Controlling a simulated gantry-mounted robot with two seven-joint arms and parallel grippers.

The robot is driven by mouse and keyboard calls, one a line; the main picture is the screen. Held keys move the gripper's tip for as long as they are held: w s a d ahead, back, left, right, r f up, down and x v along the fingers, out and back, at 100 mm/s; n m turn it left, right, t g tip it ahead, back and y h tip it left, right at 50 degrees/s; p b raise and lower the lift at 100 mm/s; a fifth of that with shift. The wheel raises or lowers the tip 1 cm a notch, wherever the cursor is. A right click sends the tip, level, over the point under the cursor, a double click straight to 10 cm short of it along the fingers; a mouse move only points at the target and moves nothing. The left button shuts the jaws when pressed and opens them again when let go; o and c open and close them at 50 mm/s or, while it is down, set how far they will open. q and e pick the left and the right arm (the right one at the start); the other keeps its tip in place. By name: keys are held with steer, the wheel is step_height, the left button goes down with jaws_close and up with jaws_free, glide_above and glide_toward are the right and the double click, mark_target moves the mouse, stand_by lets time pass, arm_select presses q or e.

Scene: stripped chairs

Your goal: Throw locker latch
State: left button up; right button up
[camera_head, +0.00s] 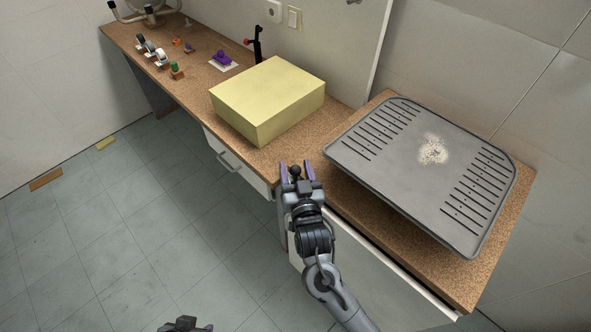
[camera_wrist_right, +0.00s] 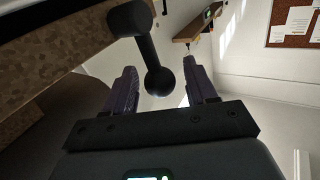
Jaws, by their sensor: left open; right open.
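The latch is a dark lever with a ball end, shown close up in the right wrist view (camera_wrist_right: 158,82). Its mount end sits at the upper left, beside the brown speckled counter edge. My right gripper (camera_head: 296,169) is open at the counter's front edge, with the dark ball (camera_head: 295,172) showing between its purple fingers. In the right wrist view the fingers (camera_wrist_right: 161,80) stand on either side of the ball, with gaps visible. My left gripper (camera_head: 185,325) shows only partly at the bottom edge of the head view; its fingertips are mostly out of frame.
A pale yellow box (camera_head: 268,98) stands on the counter (camera_head: 345,118), behind my right gripper. A grey grooved tray (camera_head: 405,165) lies on the counter to the right. A drawer with a handle (camera_head: 229,161) is left of my gripper. The tiled floor at left is mostly clear.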

steer(key=shift+c, duration=0.5)
jaws_close()
steer(key=shift+s+d+f+m+t+b, duration=0.25)
steer(key=shift+t+b, duration=0.25)
steer(key=shift+b, duration=0.35)
steer(key=shift+s+d+f+m+t+h+b, duration=0.1)
steer(key=shift+s+d+m+t+h+b, duration=0.25)
steer(key=shift+m+t+b, duration=0.7)
steer(key=shift+s+d+f+m+t+h+b, duration=0.25)
steer(key=shift+m+t+b, duration=0.35)
steer(key=shift+b, duration=0.8)
steer(key=shift+s+d+m+t+h+b, duration=0.3)
steer(key=shift+s+m+t+b, duration=0.15)
steer(key=shift+m+t+b, duration=0.6)
steer(key=shift+n, duration=0.25)
steer(key=shift+o, duration=0.5)
jaws_free()
